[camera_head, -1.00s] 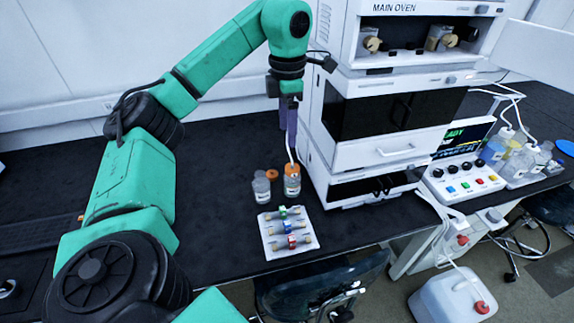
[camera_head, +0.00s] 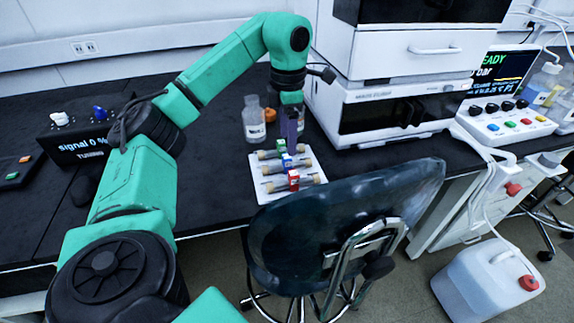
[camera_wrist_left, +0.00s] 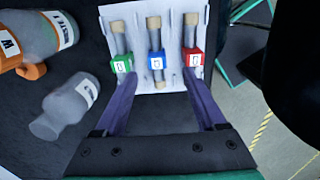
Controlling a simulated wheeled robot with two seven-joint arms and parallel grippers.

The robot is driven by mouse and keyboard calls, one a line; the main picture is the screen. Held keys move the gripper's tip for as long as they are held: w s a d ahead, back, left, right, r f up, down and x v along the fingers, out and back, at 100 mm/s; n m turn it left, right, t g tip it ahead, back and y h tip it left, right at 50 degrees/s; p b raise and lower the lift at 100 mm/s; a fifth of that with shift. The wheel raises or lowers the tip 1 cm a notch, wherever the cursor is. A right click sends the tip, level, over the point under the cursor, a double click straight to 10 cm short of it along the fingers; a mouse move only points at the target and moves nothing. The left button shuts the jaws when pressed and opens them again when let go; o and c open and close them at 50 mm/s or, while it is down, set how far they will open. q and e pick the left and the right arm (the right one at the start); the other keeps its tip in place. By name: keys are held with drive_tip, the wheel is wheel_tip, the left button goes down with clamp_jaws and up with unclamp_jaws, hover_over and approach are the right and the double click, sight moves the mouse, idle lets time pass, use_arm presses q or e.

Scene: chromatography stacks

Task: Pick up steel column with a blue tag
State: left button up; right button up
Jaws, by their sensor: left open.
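The steel column with a blue tag (camera_head: 287,162) lies in the middle of a white tray (camera_head: 262,190), between a column with a green tag (camera_head: 268,154) and a column with a red tag (camera_head: 308,179). In the left wrist view the blue tag (camera_wrist_left: 156,62) lies between the two purple fingers, just beyond their tips. My left gripper (camera_head: 291,146) points down over the tray. It is open and empty, and it also shows in the left wrist view (camera_wrist_left: 161,84). The fingers hide part of the tray's columns in the head view. My right gripper is out of view.
The oven stack (camera_head: 400,115) stands to the right. A dark chair (camera_head: 335,230) stands in front of the table edge.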

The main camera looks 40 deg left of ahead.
sight(287, 156)
use_arm(q)
wheel_tip(287, 156, down, 3)
drive_tip(key=shift+a+r, duration=0.1)
drive_tip(key=shift+r, duration=0.05)
wheel_tip(287, 156, down, 5)
drive_tip(key=shift+w+a+r, duration=0.1)
drive_tip(key=shift+a, duration=0.05)
clamp_jaws()
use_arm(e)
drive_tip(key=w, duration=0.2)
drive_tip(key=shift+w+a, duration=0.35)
